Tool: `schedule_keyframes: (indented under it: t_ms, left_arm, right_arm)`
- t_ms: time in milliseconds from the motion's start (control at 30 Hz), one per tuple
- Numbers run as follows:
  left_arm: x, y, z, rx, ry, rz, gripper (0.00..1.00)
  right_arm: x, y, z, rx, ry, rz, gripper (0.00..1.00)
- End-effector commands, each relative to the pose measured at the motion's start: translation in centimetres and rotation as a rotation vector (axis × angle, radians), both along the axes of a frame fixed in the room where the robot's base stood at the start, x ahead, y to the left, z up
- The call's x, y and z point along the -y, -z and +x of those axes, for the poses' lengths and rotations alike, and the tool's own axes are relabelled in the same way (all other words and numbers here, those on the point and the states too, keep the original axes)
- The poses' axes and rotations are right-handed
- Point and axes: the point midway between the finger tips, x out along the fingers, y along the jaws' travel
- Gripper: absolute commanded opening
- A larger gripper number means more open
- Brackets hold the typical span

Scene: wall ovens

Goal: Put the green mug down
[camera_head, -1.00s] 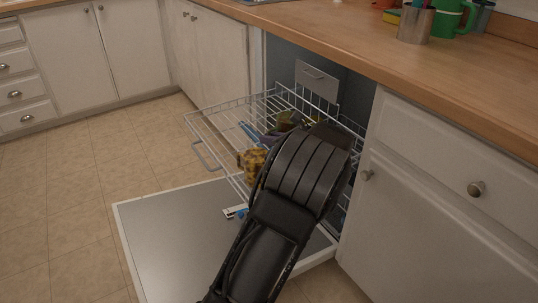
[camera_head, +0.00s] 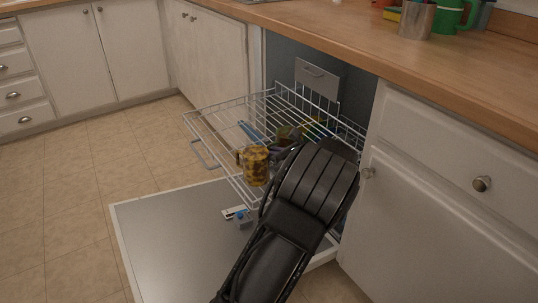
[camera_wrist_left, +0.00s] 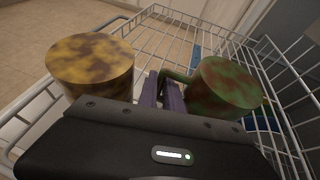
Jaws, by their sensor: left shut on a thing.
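A mottled green-brown mug (camera_wrist_left: 222,88) is at the right of the left wrist view, with its handle toward my gripper. My left gripper (camera_wrist_left: 168,90) is shut on that handle, its purple fingers over the dishwasher's wire rack (camera_wrist_left: 283,62). In the head view the mug (camera_head: 286,133) shows small above the rack (camera_head: 206,122), partly hidden by my left arm. Whether its base touches the wires is hidden. The left gripper (camera_head: 283,147) is mostly covered by the arm there. My right gripper is not in view.
A mottled yellow-brown mug (camera_head: 256,166) stands in the rack, left of my gripper; it also shows in the wrist view (camera_wrist_left: 92,66). The dishwasher door (camera_head: 165,240) is open below. A plain green mug (camera_head: 447,17) and a metal cup (camera_head: 416,20) stand on the counter.

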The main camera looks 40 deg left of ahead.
Motion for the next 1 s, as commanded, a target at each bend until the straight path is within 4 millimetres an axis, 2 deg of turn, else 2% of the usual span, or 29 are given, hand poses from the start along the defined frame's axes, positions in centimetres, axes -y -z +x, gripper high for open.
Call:
schedule_keyframes:
  t_ms: [167,200,300,667,867,1000]
  left_arm:
    - [0.0,0.2,0.0,0.001,0.000,0.001,0.00]
    - [0.0,0.3,0.0,0.000,0.000,0.000,0.10]
    - [0.0,0.3,0.0,0.000,0.000,0.000,0.19]
    - [0.0,-0.1,0.0,0.001,0.001,0.000,0.19]
    - [2.3,-1.3,-0.1,0.001,0.003,-0.001,0.19]
    - [4.9,-2.5,-0.4,0.000,0.003,-0.001,0.19]
  right_arm:
    - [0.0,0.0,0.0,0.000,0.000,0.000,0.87]
    - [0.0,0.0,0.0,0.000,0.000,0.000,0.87]
    - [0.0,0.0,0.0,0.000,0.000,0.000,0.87]
    - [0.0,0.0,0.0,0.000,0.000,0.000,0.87]
    - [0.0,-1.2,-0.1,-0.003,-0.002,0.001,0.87]
    - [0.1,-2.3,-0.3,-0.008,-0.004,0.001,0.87]
